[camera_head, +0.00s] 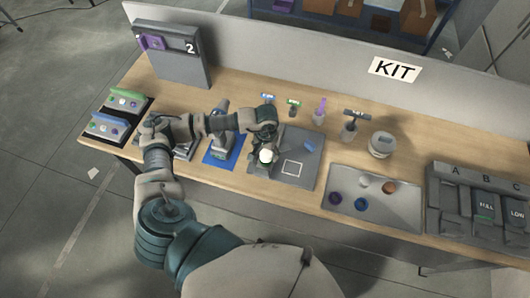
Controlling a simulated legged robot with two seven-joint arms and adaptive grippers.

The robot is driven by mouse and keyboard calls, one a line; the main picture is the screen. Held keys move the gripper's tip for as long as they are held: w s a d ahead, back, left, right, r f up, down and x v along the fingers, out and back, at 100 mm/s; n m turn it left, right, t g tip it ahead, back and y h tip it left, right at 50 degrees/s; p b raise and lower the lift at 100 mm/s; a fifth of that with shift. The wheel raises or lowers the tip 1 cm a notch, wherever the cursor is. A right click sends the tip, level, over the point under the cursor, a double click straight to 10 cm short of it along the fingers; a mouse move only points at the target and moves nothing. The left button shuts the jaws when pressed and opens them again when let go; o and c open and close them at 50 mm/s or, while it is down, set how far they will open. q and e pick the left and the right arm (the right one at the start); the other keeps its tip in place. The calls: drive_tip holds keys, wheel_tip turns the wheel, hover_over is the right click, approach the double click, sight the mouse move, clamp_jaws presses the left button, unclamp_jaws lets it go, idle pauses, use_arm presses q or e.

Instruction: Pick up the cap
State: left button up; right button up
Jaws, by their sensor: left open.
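Several small round cap-like pieces lie on a grey tray (408,215) at the right: a dark purple one (335,198), a blue one (361,204), a white one (364,181) and a brown one (389,187). I cannot tell which is the cap. My left gripper (265,142) is open, above a small white-topped object (266,156) on a dark grey plate (310,172) with a white square outline. The gripper partly hides that object, and I cannot tell whether they touch. My right gripper is not in view.
A blue mat (213,158) with a grey device lies left of the plate. Several upright tools and a white container (381,144) stand behind. Grey bins (478,205) marked A, B, C stand at the right. A low back wall (300,60) bears a KIT sign (394,69).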

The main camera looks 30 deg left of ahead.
use_arm(q)
drive_tip(key=shift+d+f, duration=0.25)
drive_tip(key=shift+f, duration=0.2)
drive_tip(key=shift+c, duration=0.5)
drive_tip(key=shift+a, duration=0.3)
drive_tip(key=c, duration=1.1)
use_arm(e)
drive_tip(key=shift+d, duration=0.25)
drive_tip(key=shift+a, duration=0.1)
use_arm(q)
drive_tip(key=shift+d, duration=0.1)
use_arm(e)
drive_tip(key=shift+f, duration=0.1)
